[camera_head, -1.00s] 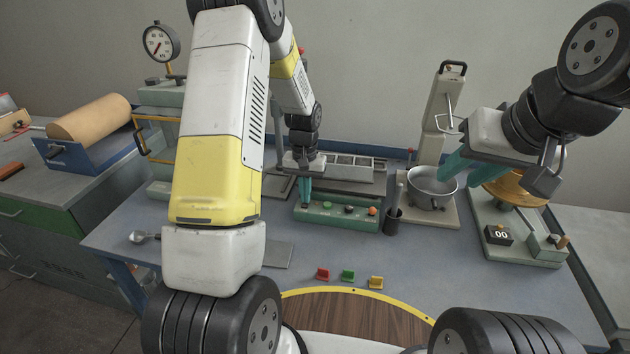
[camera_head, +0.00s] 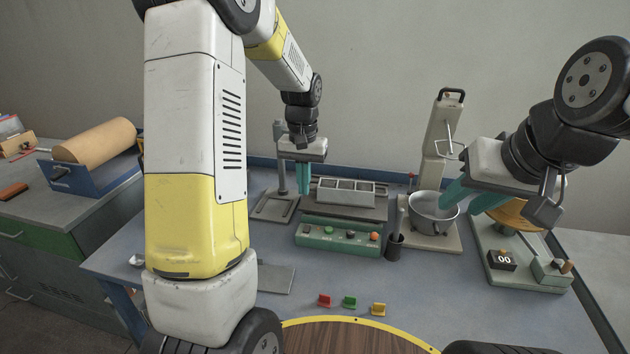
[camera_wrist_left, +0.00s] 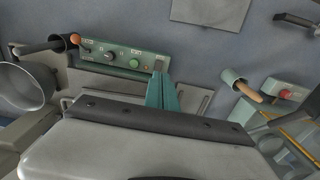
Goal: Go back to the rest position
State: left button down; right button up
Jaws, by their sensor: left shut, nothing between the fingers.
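My left gripper (camera_head: 304,178) hangs in the air above the back of the bench, left of the grey divided tray. Its teal fingers are shut together with nothing between them, as the left wrist view (camera_wrist_left: 162,92) also shows. My right gripper (camera_head: 466,196) is at the right, over the metal pot and the wooden round. Its two teal fingers stand apart and look empty.
A green control box (camera_head: 338,234) stands mid-bench before the divided tray (camera_head: 346,192). A metal pot (camera_head: 434,214) sits on a stand at right. Bench space between is clear.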

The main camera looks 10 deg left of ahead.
pick_arm(q)
jog(key=s+r+t+h, duration=0.1)
jog(key=s+r+t, duration=0.2)
jog(key=s+r, duration=0.8)
jog(key=s+d+r+t+h, duration=0.1)
jog(key=s+d+r+t, duration=0.1)
jog(key=s, duration=0.9)
notch_tip(320, 180, up, 2)
jog(key=shift+s+r+t, duration=0.1)
jog(key=shift+s+t, duration=0.25)
jog(key=shift+t, duration=0.25)
jog(key=shift+d, duration=0.1)
